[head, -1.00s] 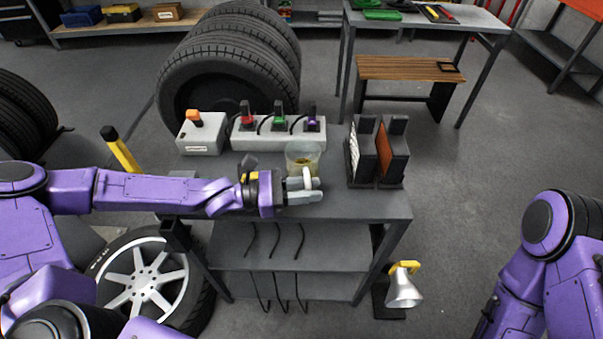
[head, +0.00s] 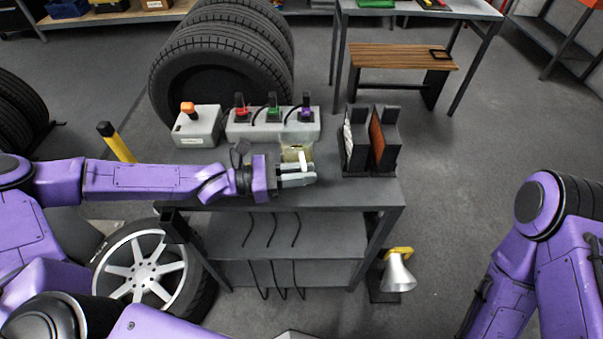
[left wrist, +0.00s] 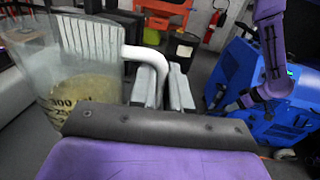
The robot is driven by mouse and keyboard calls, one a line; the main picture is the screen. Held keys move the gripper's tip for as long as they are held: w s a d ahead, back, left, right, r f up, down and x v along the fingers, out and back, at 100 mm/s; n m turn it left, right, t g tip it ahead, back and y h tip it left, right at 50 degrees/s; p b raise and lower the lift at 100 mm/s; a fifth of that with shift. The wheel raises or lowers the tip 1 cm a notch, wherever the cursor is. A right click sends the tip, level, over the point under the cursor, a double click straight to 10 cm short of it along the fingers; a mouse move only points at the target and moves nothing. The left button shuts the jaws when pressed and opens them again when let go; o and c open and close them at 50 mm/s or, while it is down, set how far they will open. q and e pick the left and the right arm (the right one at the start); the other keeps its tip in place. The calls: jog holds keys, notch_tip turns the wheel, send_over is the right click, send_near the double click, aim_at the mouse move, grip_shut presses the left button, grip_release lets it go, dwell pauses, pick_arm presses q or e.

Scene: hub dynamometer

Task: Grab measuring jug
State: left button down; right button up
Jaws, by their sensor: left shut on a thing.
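The measuring jug (head: 296,149) is clear, with a yellowish content and a white handle, near the front of the dark workbench (head: 350,194). My left gripper (head: 303,174) is at the jug's front side, shut on its handle. In the left wrist view the jug (left wrist: 70,80) fills the left side, with dark number marks on its wall. Its white handle (left wrist: 140,58) runs to the grey fingers of my left gripper (left wrist: 163,86). I cannot tell whether the jug's base touches the bench. My right gripper is not in view; only part of that arm shows at the right.
Behind the jug stand a grey block with coloured plugs (head: 272,124) and a grey box with an orange switch (head: 197,127). Dark upright holders (head: 385,140) stand to the right. Stacked tyres (head: 222,62) are behind the bench. A lamp (head: 397,273) is at the lower right.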

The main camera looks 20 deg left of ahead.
pick_arm(q)
jog(key=s+d+r+p, duration=0.4)
jog(key=s+r+p, duration=0.6)
jog(key=s+p, duration=0.2)
jog(key=shift+s+r, duration=0.35)
jog(key=shift+s, duration=0.35)
jog(key=shift+d, duration=0.1)
jog(key=shift+d, duration=0.1)
